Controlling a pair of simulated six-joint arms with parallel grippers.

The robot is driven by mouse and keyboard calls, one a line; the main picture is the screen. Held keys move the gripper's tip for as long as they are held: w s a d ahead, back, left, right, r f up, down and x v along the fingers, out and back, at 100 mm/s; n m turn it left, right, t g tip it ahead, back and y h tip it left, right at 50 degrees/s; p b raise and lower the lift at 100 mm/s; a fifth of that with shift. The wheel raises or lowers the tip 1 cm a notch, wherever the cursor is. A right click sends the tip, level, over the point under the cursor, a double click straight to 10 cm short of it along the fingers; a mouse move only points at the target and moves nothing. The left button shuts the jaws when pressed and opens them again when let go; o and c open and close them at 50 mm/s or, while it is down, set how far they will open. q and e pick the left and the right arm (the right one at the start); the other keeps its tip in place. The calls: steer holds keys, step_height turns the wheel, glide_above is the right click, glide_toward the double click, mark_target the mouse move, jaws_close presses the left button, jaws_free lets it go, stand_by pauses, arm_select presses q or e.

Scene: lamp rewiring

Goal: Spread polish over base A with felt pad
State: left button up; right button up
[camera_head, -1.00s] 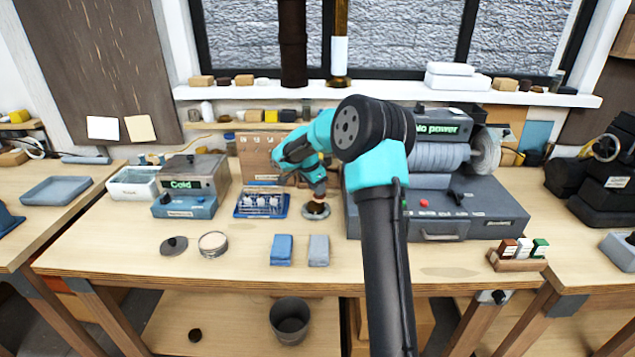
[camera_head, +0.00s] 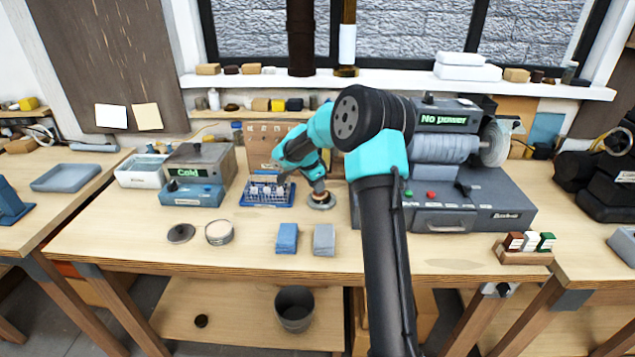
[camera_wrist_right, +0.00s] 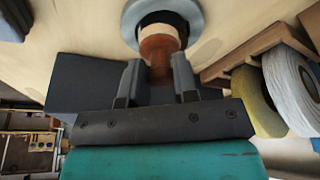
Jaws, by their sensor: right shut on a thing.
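My right gripper (camera_head: 318,187) points down over a small round base (camera_head: 323,203) on the bench, left of the grey machine. In the right wrist view the gripper (camera_wrist_right: 158,78) is shut on a brown cylindrical handle (camera_wrist_right: 159,52), which I take to be the felt pad's. Beyond it are a pale band, a dark ring and a blue-grey disc (camera_wrist_right: 196,18). The pad's underside is hidden, so I cannot tell whether it touches the base. An open round tin (camera_head: 219,232) stands to the front left, its dark lid (camera_head: 181,234) beside it. My left gripper is not in view.
A blue rack (camera_head: 267,201) stands just left of the base. The grey machine (camera_head: 470,205), marked "No power", is close on the right. A blue cloth (camera_head: 287,238) and a grey cloth (camera_head: 324,239) lie in front. The bench's front middle is otherwise clear.

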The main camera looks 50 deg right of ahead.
steer(key=shift+s+d, duration=0.3)
steer(key=shift+s, duration=0.25)
steer(key=shift+s+d, duration=0.1)
steer(key=shift+d, duration=0.75)
steer(key=shift+w+d, duration=0.15)
steer(key=shift+w, duration=0.85)
steer(key=shift+w+a, duration=0.3)
steer(key=shift+a, duration=0.7)
steer(key=shift+s+a, duration=0.1)
steer(key=shift+s, duration=0.1)
steer(key=shift+r, duration=4.05)
